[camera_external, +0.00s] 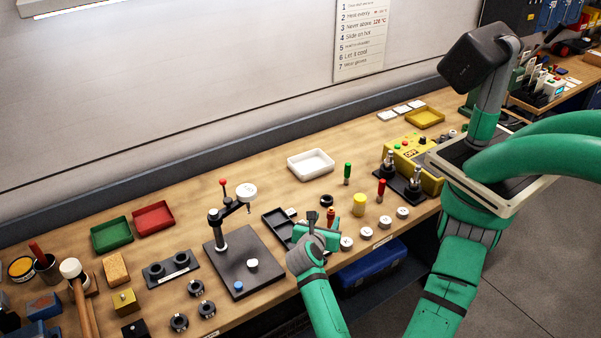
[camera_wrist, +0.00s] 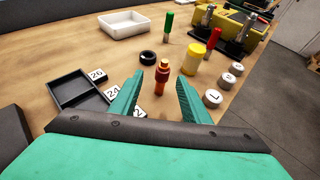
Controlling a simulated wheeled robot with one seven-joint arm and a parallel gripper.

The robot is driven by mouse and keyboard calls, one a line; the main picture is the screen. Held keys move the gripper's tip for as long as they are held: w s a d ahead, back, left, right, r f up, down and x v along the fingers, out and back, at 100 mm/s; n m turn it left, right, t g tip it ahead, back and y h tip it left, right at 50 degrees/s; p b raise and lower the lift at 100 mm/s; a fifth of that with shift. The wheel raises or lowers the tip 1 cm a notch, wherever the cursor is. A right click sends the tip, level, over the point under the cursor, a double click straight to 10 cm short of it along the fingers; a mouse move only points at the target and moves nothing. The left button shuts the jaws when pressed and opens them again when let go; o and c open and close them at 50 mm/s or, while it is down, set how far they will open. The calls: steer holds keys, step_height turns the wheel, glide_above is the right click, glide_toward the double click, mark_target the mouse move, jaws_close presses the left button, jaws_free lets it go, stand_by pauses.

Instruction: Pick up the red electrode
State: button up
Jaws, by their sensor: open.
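The red electrode (camera_external: 381,190) is a slim upright piece with a red upper part, standing on the bench left of the dark twin-post fixture. In the wrist view the red electrode (camera_wrist: 213,40) stands beyond and right of the yellow cylinder. My gripper (camera_external: 321,224) is low over the bench's front part, left of the red electrode and apart from it. In the wrist view my gripper (camera_wrist: 160,90) is open, its two green fingers spread. An orange-brown upright piece (camera_wrist: 162,76) shows between and just beyond the fingers; I cannot tell whether they touch it.
A yellow cylinder (camera_wrist: 192,60) and several round numbered weights (camera_wrist: 228,81) stand right of my gripper. A green-topped electrode (camera_wrist: 168,22), a black ring (camera_wrist: 148,57) and a white tray (camera_wrist: 124,24) lie farther back. A black tray (camera_wrist: 75,89) with numbered tiles is at left.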

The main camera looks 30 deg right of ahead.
mark_target(333, 211)
steer(key=x, duration=1)
steer(key=shift+s+d+f, duration=0.2)
steer(key=shift+f, duration=0.1)
jaws_close()
